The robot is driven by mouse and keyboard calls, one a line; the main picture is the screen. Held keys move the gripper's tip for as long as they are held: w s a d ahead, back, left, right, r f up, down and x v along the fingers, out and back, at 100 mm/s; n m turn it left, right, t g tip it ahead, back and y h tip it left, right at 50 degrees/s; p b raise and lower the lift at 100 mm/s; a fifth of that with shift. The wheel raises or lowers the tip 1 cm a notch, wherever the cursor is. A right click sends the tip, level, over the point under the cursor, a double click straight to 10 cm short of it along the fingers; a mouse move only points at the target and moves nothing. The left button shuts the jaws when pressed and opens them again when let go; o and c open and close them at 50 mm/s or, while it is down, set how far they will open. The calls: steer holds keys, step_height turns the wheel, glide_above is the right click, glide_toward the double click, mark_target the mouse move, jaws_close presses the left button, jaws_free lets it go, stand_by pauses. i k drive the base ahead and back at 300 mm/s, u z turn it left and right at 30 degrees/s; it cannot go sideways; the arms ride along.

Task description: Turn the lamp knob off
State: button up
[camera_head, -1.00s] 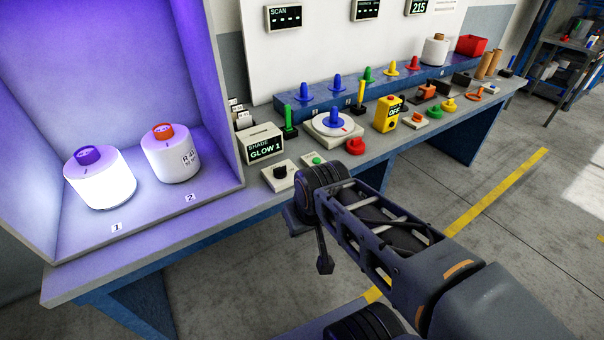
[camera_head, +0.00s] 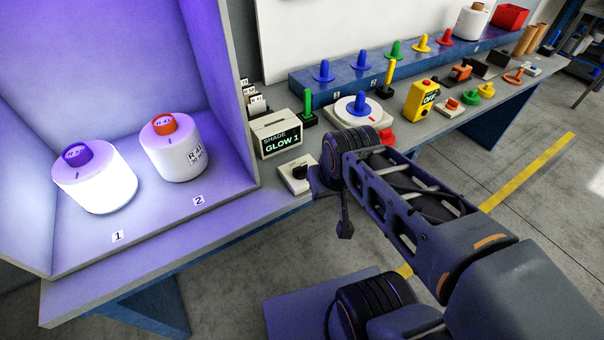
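A small black knob on a cream base (camera_head: 298,173) sits on the bench edge, just right of the light booth; no label on it is readable, so I cannot tell for sure that it is the lamp knob. The booth (camera_head: 150,60) is lit violet inside. The display box (camera_head: 279,136) behind the knob reads "SHADE GLOW 1". My arm's dark joint stands close to the right of the knob and partly crowds its base. My gripper's fingers are not visible; they are out of sight behind or below the arm.
White bobbins with a purple top (camera_head: 94,178) and an orange top (camera_head: 174,148) stand in the booth. Floor in front is open.

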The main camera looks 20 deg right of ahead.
mark_target(299, 172)
steer(key=k, duration=0.5)
steer(key=u, duration=1.4)
steer(key=i, duration=0.9)
steer(key=z, duration=1.75)
